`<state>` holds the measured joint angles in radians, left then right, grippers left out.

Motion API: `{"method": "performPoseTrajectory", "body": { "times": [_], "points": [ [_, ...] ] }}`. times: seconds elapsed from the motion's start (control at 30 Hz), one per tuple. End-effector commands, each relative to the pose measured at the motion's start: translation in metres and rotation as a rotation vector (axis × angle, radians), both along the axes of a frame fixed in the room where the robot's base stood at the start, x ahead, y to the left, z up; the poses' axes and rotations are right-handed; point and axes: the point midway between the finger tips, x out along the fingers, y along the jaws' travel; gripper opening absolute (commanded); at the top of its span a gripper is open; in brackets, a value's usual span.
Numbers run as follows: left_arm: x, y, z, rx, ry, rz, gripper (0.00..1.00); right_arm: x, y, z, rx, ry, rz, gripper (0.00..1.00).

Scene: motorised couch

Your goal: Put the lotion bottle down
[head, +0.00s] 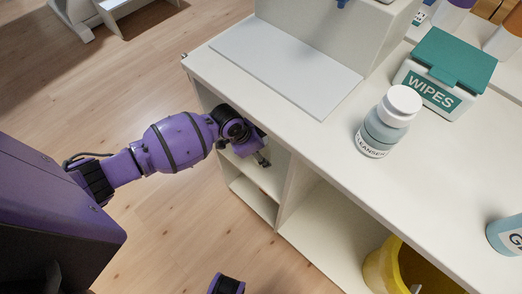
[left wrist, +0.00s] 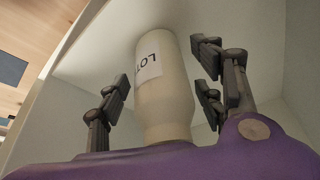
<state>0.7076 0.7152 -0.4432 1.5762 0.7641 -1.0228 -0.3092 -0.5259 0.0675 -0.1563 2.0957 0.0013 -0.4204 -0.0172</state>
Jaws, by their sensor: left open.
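The lotion bottle (left wrist: 165,95) is a cream, rounded bottle with a white label reading "LOT", seen in the left wrist view. It stands inside a pale compartment, with my left gripper's open fingers on both sides of it. A gap shows between the bottle and the fingers. In the head view, my left gripper (head: 262,158) reaches into the open upper compartment of the white cabinet (head: 232,70). The bottle does not show in the head view.
On the cabinet top stand a cleanser bottle (head: 387,122), a teal-lidded wipes box (head: 443,80) and a flat white panel (head: 285,66). A yellow bin (head: 382,268) sits in the lower right opening. The compartment's walls and shelf are close around my left gripper.

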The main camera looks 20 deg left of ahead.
Motion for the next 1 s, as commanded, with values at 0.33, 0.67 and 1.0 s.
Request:
{"method": "performPoseTrajectory", "body": {
  "times": [0.33, 0.67, 1.0],
  "points": [
    [-0.006, 0.007, 0.026, 0.000, -0.002, -0.001, 0.62, 0.001, 0.000, 0.006, -0.002, -0.003, 0.001, 0.00],
    [-0.060, 0.062, 0.030, 0.003, 0.004, 0.001, 0.62, 0.002, 0.001, 0.010, -0.002, -0.006, 0.005, 0.00],
    [-0.090, 0.093, 0.030, 0.000, 0.001, 0.000, 0.62, 0.004, 0.002, 0.010, -0.001, -0.009, 0.006, 0.00]
  ]
}}
